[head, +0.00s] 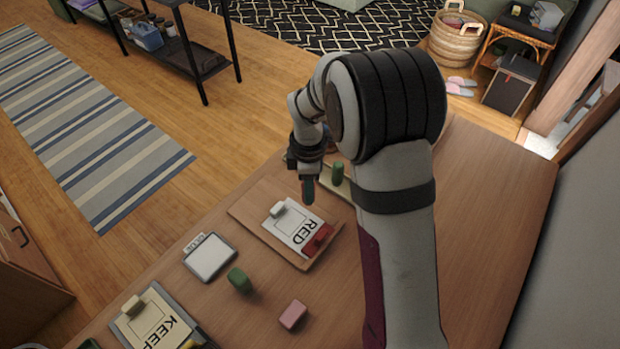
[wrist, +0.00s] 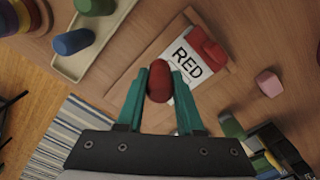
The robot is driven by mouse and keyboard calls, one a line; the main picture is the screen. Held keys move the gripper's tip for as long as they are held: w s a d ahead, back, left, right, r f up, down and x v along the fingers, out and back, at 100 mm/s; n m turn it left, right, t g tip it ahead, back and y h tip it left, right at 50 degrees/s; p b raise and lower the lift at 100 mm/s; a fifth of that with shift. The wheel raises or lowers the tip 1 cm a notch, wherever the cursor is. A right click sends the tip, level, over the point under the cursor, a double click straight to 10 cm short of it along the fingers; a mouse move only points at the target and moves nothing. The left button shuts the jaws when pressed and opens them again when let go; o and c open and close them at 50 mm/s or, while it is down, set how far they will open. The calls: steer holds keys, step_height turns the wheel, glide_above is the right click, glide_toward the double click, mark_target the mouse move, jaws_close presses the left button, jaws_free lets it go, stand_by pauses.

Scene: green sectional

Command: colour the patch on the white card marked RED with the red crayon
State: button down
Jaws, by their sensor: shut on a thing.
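My gripper (wrist: 160,82) is shut on the red crayon (wrist: 159,76), a short rounded piece between its teal fingers. In the head view my gripper (head: 308,190) hangs just beyond the white card, and the crayon cannot be made out there. The white card (head: 297,226) marked RED lies on a brown board (head: 262,228); the card also shows in the wrist view (wrist: 190,62), past the crayon's right side. Part of an outline shows beside the word; crayon and fingers partly cover that area. I cannot tell whether the crayon touches the card.
A red block (head: 318,238) sits at the card's near end, a pale one (head: 277,209) at its far end. A cream tray (wrist: 75,68) holds coloured pieces. A green block (head: 238,280), pink block (head: 293,314), small white board (head: 210,257) and KEEP card (head: 155,322) lie nearby.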

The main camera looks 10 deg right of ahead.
mark_target(303, 198)
step_height(303, 198, up, 4)
steer(key=a+m, duration=0.2)
steer(key=m, duration=0.4)
steer(key=shift+w+f, duration=0.2)
steer(key=shift+f, duration=1.6)
steer(key=shift+w+f, duration=0.2)
steer(key=shift+f, duration=1.55)
steer(key=shift+s+a+f, duration=0.15)
steer(key=shift+a+f, duration=0.05)
steer(key=shift+f, duration=0.2)
steer(key=shift+s+a+f, duration=0.15)
steer(key=shift+f, duration=0.2)
steer(key=shift+s+a, duration=2.55)
steer(key=shift+w+d, duration=2.8)
steer(key=shift+d, duration=0.25)
steer(key=shift+s+d, duration=0.15)
steer(key=shift+s, duration=0.15)
steer(key=shift+s+a, duration=2.7)
steer(key=shift+a, duration=0.1)
steer(key=shift+w+d, duration=2.7)
steer(key=shift+w, duration=0.05)
steer(key=shift+w+d+r, duration=0.1)
steer(key=shift+r, duration=4.05)
